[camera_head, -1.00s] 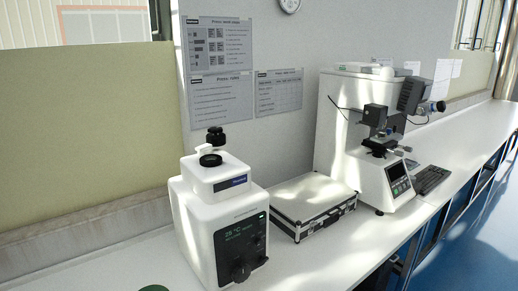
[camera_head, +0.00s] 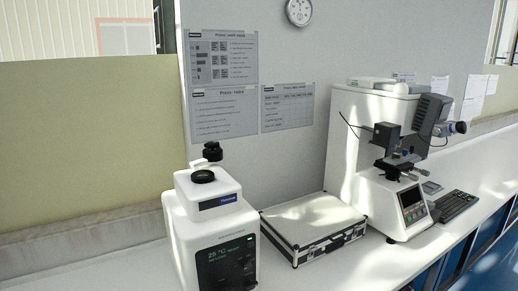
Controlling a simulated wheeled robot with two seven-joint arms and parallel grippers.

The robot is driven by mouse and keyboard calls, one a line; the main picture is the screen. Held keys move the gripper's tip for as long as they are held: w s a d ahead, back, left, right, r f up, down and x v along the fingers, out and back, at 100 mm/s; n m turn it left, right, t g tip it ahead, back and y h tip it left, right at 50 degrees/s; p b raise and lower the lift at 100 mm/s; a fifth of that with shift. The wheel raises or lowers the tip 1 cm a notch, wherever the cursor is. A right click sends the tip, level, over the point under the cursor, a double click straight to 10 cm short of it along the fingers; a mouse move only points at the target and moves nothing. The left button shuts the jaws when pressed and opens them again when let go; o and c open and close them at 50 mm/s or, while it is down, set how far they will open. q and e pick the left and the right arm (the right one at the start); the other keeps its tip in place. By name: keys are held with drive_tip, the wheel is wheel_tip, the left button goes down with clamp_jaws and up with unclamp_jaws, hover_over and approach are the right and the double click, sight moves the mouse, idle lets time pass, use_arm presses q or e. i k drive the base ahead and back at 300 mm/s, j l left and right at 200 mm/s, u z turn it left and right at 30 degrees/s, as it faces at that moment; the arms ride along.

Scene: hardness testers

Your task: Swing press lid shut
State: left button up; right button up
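The press (camera_head: 190,235) is a white box-shaped machine with a dark front panel, at the lower left of the head view. A smaller white block on its top has a round black-rimmed opening (camera_head: 202,177). The press lid (camera_head: 212,152), with a black knob, stands up behind this opening on a small white piece. The lid is raised off the opening, so it is open. Neither of my grippers is in view. The bottom of the press is cut off by the picture edge.
A silver case with black edges (camera_head: 313,222) lies on the white bench right of the press. A white microscope-like tester (camera_head: 375,150) and a keyboard (camera_head: 455,206) stand farther right. A grey wall panel with posted sheets rises behind the press.

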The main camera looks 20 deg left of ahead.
sight(216, 155)
drive_tip(key=i+l+z, duration=1.25)
drive_tip(key=i, duration=1)
drive_tip(key=i+l+u, duration=0.1)
drive_tip(key=i+u, duration=0.15)
drive_tip(key=u, duration=0.15)
drive_tip(key=i+l+u, duration=0.2)
drive_tip(key=u, duration=0.2)
drive_tip(key=i+l+u, duration=0.5)
drive_tip(key=u, duration=0.3)
drive_tip(key=l+u, duration=0.1)
drive_tip(key=u, duration=0.3)
drive_tip(key=i+l+u, duration=0.1)
drive_tip(key=u, duration=0.3)
drive_tip(key=l+u, duration=0.2)
drive_tip(key=u, duration=0.2)
drive_tip(key=i+l+u, duration=0.1)
drive_tip(key=l+u, duration=0.2)
drive_tip(key=u, duration=0.2)
drive_tip(key=l+u, duration=0.3)
drive_tip(key=u, duration=0.15)
drive_tip(key=l+u, duration=0.35)
drive_tip(key=u, duration=0.15)
drive_tip(key=i+j+u, duration=0.1)
drive_tip(key=i+j, duration=1.35)
drive_tip(key=i, duration=0.15)
